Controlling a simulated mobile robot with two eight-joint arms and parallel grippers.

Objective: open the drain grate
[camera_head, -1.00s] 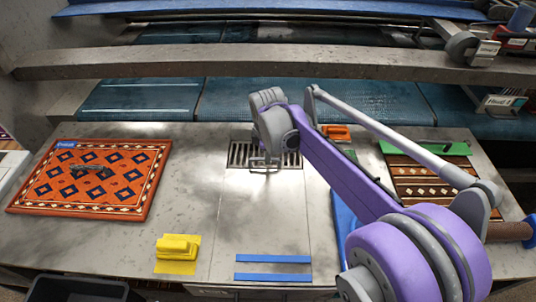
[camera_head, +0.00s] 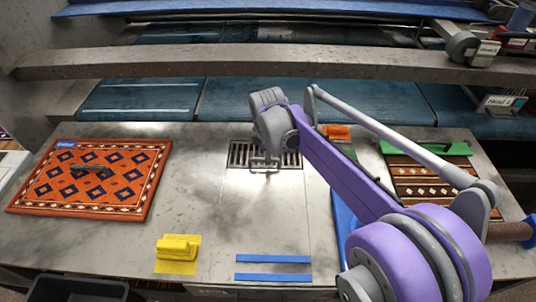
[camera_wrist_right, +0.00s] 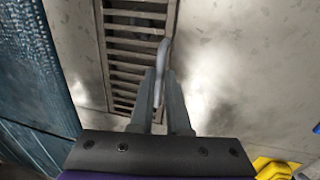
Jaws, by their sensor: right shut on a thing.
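The drain grate (camera_head: 240,153) is a dark slotted rectangle set in the grey metal worktop, and it looks flat in its opening. My right gripper (camera_head: 265,163) is over its middle and front edge, pointing down, and partly hides it. In the right wrist view the slatted grate (camera_wrist_right: 126,62) runs down the left of centre. There the right gripper (camera_wrist_right: 162,80) has its fingers shut on a thin grey curved handle (camera_wrist_right: 164,48) at the grate's right side. My left gripper is in no view.
An orange patterned rug (camera_head: 130,187) lies on the left. A yellow tool (camera_head: 177,248) and blue strips (camera_head: 273,259) lie near the front edge. A brown rug (camera_head: 418,180) is on the right. A beam (camera_head: 200,64) crosses behind the worktop. The surface in front of the grate is clear.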

